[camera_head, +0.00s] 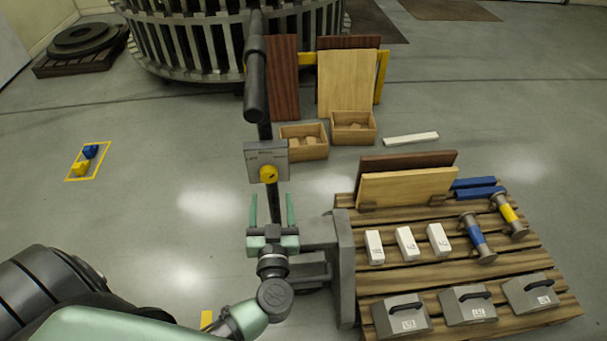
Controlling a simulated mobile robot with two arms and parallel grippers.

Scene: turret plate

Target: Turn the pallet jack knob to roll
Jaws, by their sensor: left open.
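The yellow knob (268,174) sits on the lower part of a small grey label plate (259,152) on the pallet jack's dark upright handle (256,80). The lettering on the plate is too small to read, and I cannot tell the knob's setting. My left gripper (271,200) is open and empty, its two green fingers pointing up the picture. In the picture the fingertips are just below the knob, one to each side of the handle shaft. I cannot tell the gap in depth. The jack's grey body (343,265) stands against the pallet. My right gripper is not in view.
The wooden pallet (545,262) at right carries boards, white blocks, blue and yellow spool-like parts and grey handled weights. Open wooden boxes (352,128) and leaning boards stand behind. A large slatted round structure (190,45) is at the back. The floor at left is mostly clear.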

